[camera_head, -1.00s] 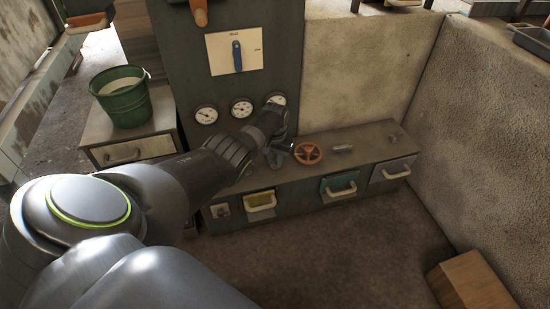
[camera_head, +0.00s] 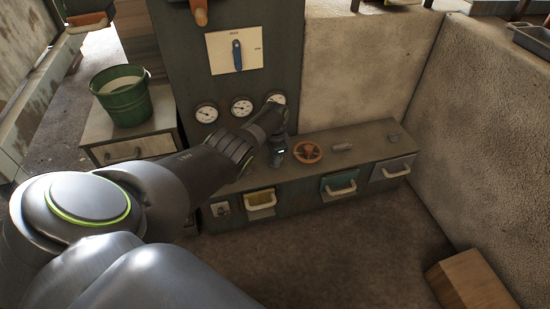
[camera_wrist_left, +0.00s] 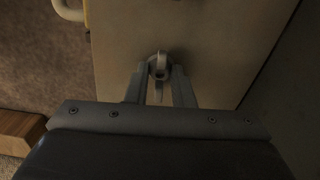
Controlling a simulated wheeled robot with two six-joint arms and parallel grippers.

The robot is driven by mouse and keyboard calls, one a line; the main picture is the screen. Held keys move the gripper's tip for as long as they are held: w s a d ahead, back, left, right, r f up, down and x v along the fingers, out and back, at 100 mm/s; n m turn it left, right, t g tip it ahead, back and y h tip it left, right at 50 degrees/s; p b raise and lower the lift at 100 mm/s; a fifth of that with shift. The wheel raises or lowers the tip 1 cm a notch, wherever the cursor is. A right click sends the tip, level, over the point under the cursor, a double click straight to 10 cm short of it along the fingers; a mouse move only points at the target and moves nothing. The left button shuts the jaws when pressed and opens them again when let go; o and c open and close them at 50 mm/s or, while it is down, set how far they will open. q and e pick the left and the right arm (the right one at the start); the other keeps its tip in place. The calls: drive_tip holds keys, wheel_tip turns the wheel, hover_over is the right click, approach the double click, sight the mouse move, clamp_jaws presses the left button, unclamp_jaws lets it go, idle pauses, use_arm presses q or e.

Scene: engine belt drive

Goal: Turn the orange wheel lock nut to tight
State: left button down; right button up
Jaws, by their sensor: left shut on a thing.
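The orange handwheel (camera_head: 308,152) sits on the low bench, just right of my left gripper. My left gripper (camera_head: 278,160) points down at the bench top. In the left wrist view, my left gripper (camera_wrist_left: 161,78) has its two fingers on either side of a small pale metal piece with a round middle and narrow tabs, apparently the lock nut (camera_wrist_left: 160,62). It is shut on this piece. In the head view the gripper hides the piece, and its tight or loose marking cannot be read. My right gripper is not in view.
The bench (camera_head: 370,143) also bears a small grey cylinder (camera_head: 342,146) right of the wheel. Gauges (camera_head: 242,106) and a blue lever (camera_head: 237,55) are on the panel behind. A green bucket (camera_head: 124,97) stands at left. A wooden box (camera_head: 470,282) is on the floor.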

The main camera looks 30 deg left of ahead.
use_arm(q)
drive_tip(key=shift+m, duration=0.5)
drive_tip(key=c, duration=1.3)
unclamp_jaws()
drive_tip(key=shift+o, duration=0.2)
